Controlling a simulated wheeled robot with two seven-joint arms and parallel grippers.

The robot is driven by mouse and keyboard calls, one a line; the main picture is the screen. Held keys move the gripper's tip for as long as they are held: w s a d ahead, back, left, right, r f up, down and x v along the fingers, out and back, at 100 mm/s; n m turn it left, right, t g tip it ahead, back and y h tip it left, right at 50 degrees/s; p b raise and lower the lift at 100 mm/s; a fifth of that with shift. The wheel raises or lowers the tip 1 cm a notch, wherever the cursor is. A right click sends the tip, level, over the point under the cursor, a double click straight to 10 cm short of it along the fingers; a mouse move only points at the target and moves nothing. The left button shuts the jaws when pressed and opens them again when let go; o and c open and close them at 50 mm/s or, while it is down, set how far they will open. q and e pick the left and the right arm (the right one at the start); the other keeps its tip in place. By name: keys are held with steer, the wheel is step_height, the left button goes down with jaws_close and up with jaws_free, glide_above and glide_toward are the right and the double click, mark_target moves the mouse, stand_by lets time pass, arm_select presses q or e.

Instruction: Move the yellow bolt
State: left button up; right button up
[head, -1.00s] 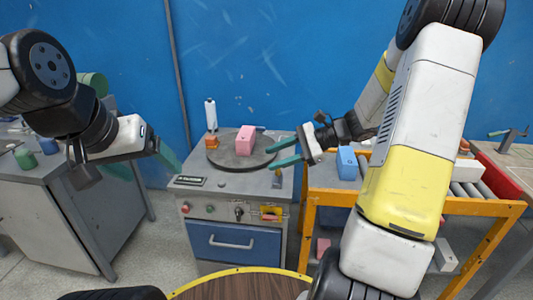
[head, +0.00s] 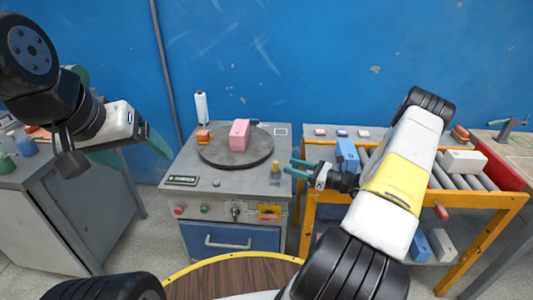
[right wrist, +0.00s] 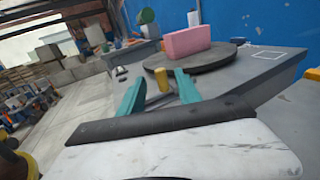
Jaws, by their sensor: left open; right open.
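The yellow bolt (head: 275,169) is a small upright piece at the front right corner of the grey cabinet top (head: 222,183). In the right wrist view the bolt (right wrist: 161,78) shows between and beyond my teal fingertips. My right gripper (head: 297,169) is open, just right of the bolt at about its height, pointing left towards it. Its fingers do not visibly touch the bolt. My left gripper (head: 140,152) is open and empty, left of the cabinet; its far fingertip is partly hidden.
A pink block (head: 239,134) sits on the dark round plate (head: 215,150) behind the bolt. An orange-framed roller stand (head: 470,203) with a blue block (head: 347,154) is at right.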

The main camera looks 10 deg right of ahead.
mark_target(276, 162)
steer(key=x, duration=0.7)
steer(key=shift+w+a+f, duration=0.1)
steer(key=shift+a+f, duration=0.15)
steer(key=shift+f, duration=0.1)
jaws_close()
stand_by(1.0)
